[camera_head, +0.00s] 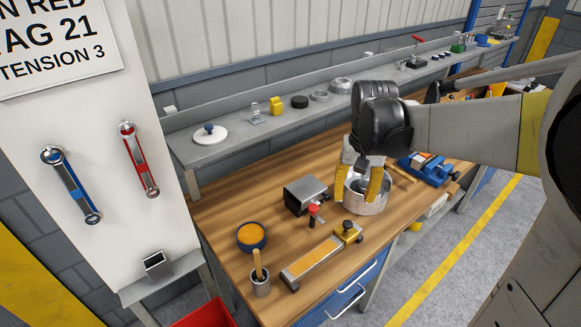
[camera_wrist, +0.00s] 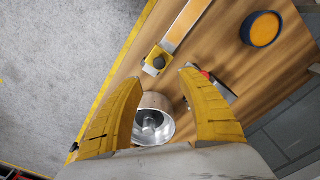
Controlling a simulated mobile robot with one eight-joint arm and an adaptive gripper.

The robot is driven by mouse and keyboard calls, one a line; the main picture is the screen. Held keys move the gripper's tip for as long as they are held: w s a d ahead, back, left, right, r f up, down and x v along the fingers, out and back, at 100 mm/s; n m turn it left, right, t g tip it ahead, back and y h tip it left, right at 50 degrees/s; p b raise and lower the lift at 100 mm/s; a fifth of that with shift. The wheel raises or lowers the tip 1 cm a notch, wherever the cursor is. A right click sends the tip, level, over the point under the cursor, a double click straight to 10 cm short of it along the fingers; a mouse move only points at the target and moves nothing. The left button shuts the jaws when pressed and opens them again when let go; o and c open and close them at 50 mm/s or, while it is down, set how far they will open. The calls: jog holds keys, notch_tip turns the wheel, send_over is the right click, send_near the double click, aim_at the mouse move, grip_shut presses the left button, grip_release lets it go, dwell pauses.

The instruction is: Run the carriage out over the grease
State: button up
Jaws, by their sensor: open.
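The carriage (camera_head: 348,232) is a yellow block with a black knob, at the right end of a low metal rail (camera_head: 291,277). An orange strip, seemingly the grease (camera_head: 314,257), lies along the rail to the left of the carriage. In the wrist view the carriage (camera_wrist: 156,60) is just beyond my fingertips, with the orange strip (camera_wrist: 186,22) running upward from it. My gripper (camera_head: 358,198) has yellow fingers, open and apart from the carriage. It also shows in the wrist view (camera_wrist: 163,80), with a round metal drum (camera_wrist: 150,125) below and between the fingers; contact is unclear.
A blue-rimmed tub of orange stuff (camera_head: 251,236), a cup with a wooden handle (camera_head: 261,286), and a dark metal block with a red-knobbed lever (camera_head: 306,195) stand near the rail. A blue vise-like tool (camera_head: 428,168) is at right. Bare bench (camera_head: 225,205) lies at left.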

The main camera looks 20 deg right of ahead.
aim_at(348, 223)
jog(key=f+b, duration=0.1)
jog(key=f, duration=0.2)
jog(key=f+b, duration=0.1)
jog(key=f, duration=0.3)
jog(key=f+b, duration=0.1)
jog(key=f, duration=0.3)
jog(key=shift+w+d+f+b, duration=0.2)
jog(key=shift+w+b, duration=0.15)
